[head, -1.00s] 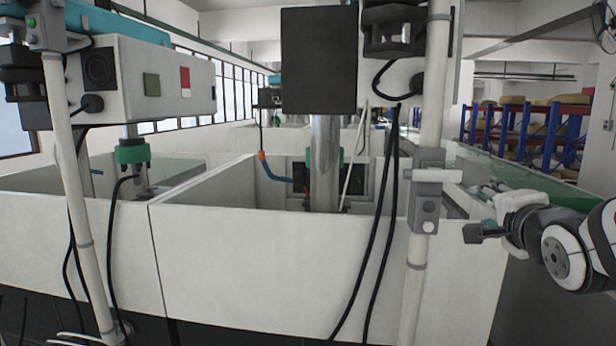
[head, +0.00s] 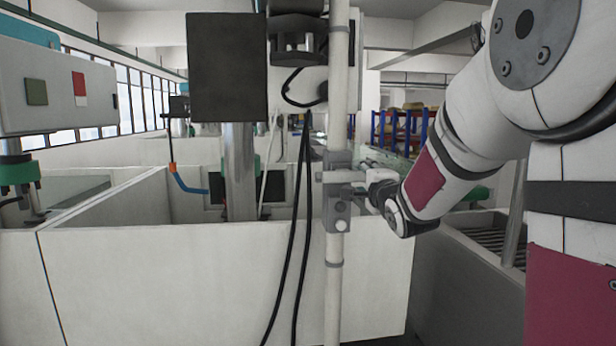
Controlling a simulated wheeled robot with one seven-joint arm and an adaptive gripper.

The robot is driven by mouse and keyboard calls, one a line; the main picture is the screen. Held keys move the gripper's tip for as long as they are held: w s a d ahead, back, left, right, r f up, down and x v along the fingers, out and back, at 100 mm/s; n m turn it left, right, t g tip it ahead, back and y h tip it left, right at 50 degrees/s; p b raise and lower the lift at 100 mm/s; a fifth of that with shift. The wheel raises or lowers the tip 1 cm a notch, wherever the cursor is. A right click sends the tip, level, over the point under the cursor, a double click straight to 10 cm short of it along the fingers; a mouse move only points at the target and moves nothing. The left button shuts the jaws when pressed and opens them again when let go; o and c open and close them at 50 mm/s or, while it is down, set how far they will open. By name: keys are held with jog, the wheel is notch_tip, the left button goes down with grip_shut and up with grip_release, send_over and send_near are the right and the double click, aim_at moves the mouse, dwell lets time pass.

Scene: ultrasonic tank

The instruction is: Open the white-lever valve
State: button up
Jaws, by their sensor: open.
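The valve is a grey body (head: 337,207) on an upright white pipe (head: 334,285), in the middle of the head view. Its white lever (head: 343,176) lies level across the pipe and sticks out to both sides. My gripper (head: 361,196) is close to the right of the valve, near the lever's right end. It is open, and it looks small and partly merged with the valve, so I cannot tell whether it touches the lever. My arm reaches in from the right.
A white-walled tank (head: 200,285) stands behind and left of the pipe. Black cables (head: 299,230) hang just left of the valve. A dark panel (head: 228,68) is above the tank. A grey trough (head: 480,260) lies to the right, below my arm.

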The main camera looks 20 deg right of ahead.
jog(key=shift+x, duration=1.3)
jog(key=shift+c, duration=0.5)
grip_shut()
